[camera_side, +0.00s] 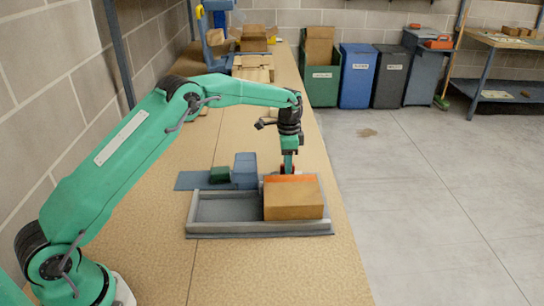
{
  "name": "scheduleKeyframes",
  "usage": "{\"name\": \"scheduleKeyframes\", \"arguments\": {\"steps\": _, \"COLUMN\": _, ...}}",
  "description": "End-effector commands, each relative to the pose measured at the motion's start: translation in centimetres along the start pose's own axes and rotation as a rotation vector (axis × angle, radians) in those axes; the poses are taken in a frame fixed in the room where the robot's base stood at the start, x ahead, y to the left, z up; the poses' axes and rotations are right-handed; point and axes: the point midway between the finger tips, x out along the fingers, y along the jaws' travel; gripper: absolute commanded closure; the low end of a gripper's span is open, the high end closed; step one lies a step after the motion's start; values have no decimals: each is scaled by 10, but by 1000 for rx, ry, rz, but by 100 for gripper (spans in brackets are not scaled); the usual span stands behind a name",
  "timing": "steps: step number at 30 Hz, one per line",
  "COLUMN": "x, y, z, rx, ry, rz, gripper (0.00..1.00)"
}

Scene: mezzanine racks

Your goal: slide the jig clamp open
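A grey rectangular frame (217,230), which looks like the jig, lies on the bench. A tan block (295,205) with an orange strip along its far top edge sits in its right part, and the left part is empty. Behind the frame is a flat blue plate (190,181) with an upright blue block (245,166) and a small dark green block (219,175). I cannot tell which part is the clamp. My gripper (288,170) points down just behind the tan block's far edge. Its fingertips are small and partly hidden, so contact and opening are unclear.
The bench top (270,270) is clear in front of the frame. Boxes and wood pieces (252,68) lie farther back along it. A block wall (50,90) runs along the left. Several bins, including a blue bin (357,80), stand on the floor beyond the bench.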

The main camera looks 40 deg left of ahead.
Motion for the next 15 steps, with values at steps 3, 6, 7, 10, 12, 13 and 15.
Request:
{"name": "scheduleKeyframes", "arguments": {"steps": 3, "x": -15, "y": 0, "z": 0, "rx": 0, "ry": 2, "rz": -2, "gripper": 62}}
{"name": "scheduleKeyframes", "arguments": {"steps": 6, "x": -29, "y": -1, "z": 0, "rx": 0, "ry": 3, "rz": -3, "gripper": 62}}
{"name": "scheduleKeyframes", "arguments": {"steps": 7, "x": -33, "y": -1, "z": 0, "rx": -1, "ry": 3, "rz": -3, "gripper": 62}}
{"name": "scheduleKeyframes", "arguments": {"steps": 10, "x": -45, "y": -1, "z": 0, "rx": -1, "ry": 3, "rz": -3, "gripper": 62}}
{"name": "scheduleKeyframes", "arguments": {"steps": 12, "x": -52, "y": -1, "z": 0, "rx": -1, "ry": 3, "rz": -4, "gripper": 62}}
{"name": "scheduleKeyframes", "arguments": {"steps": 13, "x": -55, "y": -1, "z": 0, "rx": -1, "ry": 3, "rz": -3, "gripper": 62}}
{"name": "scheduleKeyframes", "arguments": {"steps": 15, "x": -60, "y": -1, "z": 0, "rx": -1, "ry": 3, "rz": -3, "gripper": 62}}
